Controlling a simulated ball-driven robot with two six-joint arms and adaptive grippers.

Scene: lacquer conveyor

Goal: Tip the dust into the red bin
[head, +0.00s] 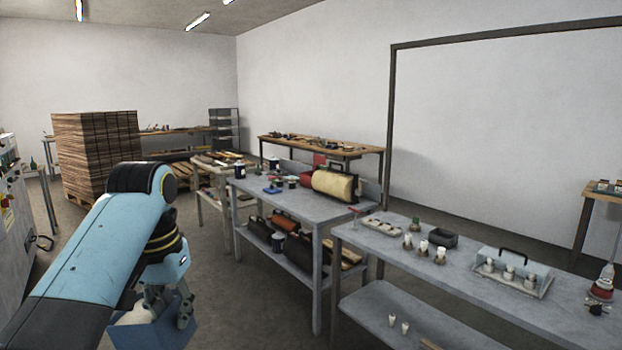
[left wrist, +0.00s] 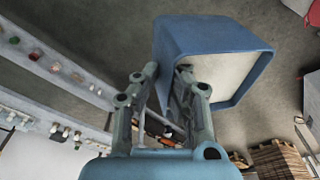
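A blue open-topped container (head: 165,331) hangs at my left gripper (head: 165,300), low in the head view, partly hidden by my arm. In the left wrist view the container (left wrist: 205,35) shows pale dust (left wrist: 222,72) inside. The fingers of my left gripper (left wrist: 167,72) are closed on its near wall. A red thing (left wrist: 313,92) is cut off at the right edge of the left wrist view; I cannot tell if it is the red bin. No red bin shows clearly in the head view. My right gripper is out of view.
A grey workbench (head: 290,203) with a cream roll (head: 334,186) and tins stands ahead. A second grey bench (head: 480,275) with small cups is at right. A pallet stack (head: 98,155) stands at the back left. Grey floor (head: 250,290) lies open between my arm and the benches.

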